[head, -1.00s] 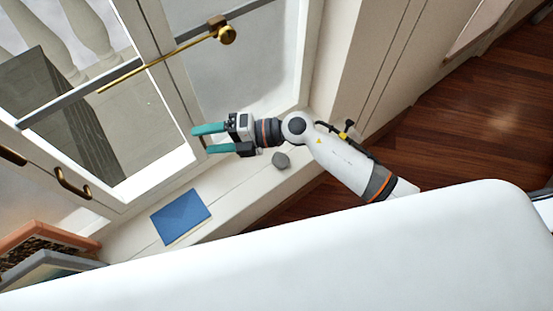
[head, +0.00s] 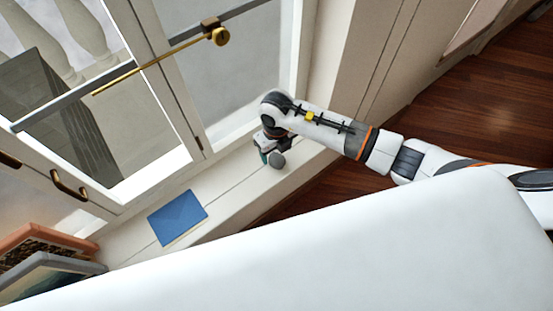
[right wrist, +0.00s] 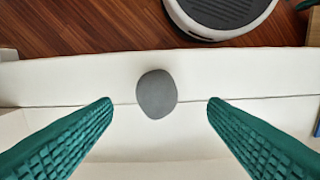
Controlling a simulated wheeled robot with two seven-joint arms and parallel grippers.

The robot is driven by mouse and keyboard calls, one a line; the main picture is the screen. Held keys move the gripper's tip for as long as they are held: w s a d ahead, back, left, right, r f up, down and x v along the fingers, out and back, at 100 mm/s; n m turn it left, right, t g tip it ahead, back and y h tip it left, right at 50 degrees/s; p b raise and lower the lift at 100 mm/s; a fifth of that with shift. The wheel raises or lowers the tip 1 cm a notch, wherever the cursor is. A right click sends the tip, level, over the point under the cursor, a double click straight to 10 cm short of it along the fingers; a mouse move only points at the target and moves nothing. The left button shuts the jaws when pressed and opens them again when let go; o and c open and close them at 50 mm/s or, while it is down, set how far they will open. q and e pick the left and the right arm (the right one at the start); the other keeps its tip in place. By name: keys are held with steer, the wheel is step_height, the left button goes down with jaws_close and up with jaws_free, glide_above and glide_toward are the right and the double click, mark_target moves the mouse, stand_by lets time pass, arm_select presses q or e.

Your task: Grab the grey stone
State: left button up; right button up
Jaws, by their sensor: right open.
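The grey stone (head: 276,160) lies on the white window sill, close to its inner edge. In the right wrist view the stone (right wrist: 156,94) is a smooth, rounded grey disc, centred between and beyond the two green fingertips. My right gripper (head: 264,156) points down at the sill right beside the stone in the head view, and its fingers are partly hidden by the wrist. In the right wrist view my right gripper (right wrist: 160,104) is open and empty, with a clear gap on both sides of the stone. My left gripper is not in view.
A blue book (head: 178,217) lies on the white sill (head: 222,190) to the left. The window frame with a brass latch rod (head: 160,63) stands behind. Framed or bound items (head: 45,245) lean at lower left. Wooden floor (head: 470,110) lies beyond the sill.

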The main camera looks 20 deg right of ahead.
mark_target(277, 158)
steer(key=shift+w+d+f, duration=0.1)
steer(key=shift+f, duration=1.4)
steer(key=shift+w+f, duration=0.1)
steer(key=shift+f, duration=1.35)
steer(key=c, duration=1.2)
steer(key=shift+o, duration=0.2)
steer(key=shift+r, duration=0.1)
